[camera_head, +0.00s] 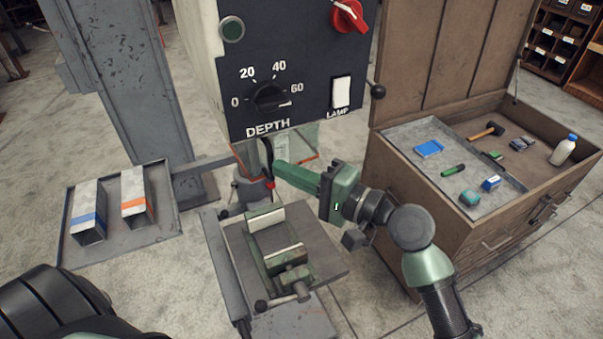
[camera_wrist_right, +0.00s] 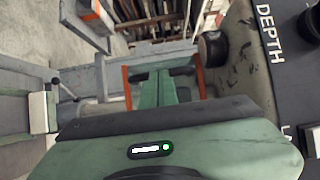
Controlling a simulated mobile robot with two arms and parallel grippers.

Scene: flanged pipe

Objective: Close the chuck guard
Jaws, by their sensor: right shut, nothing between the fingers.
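The chuck guard (camera_head: 296,147) is a clear panel with orange-red edges under the drill head, partly hidden by the control box and my right gripper. In the right wrist view its orange edges (camera_wrist_right: 127,88) stand on both sides of my fingers. My right gripper (camera_head: 274,169) comes in from the right, its green fingers shut and empty, with the tips at the guard below the DEPTH dial. The fingers also show in the wrist view (camera_wrist_right: 165,80). I cannot tell whether they touch the guard. The chuck is mostly hidden.
The control box (camera_head: 290,70) hangs just above my right gripper. A green vise (camera_head: 275,250) sits on the drill table below. A tray (camera_head: 160,228) with two metal channels is at left. An open wooden chest (camera_head: 470,210) with tools stands close to my right arm.

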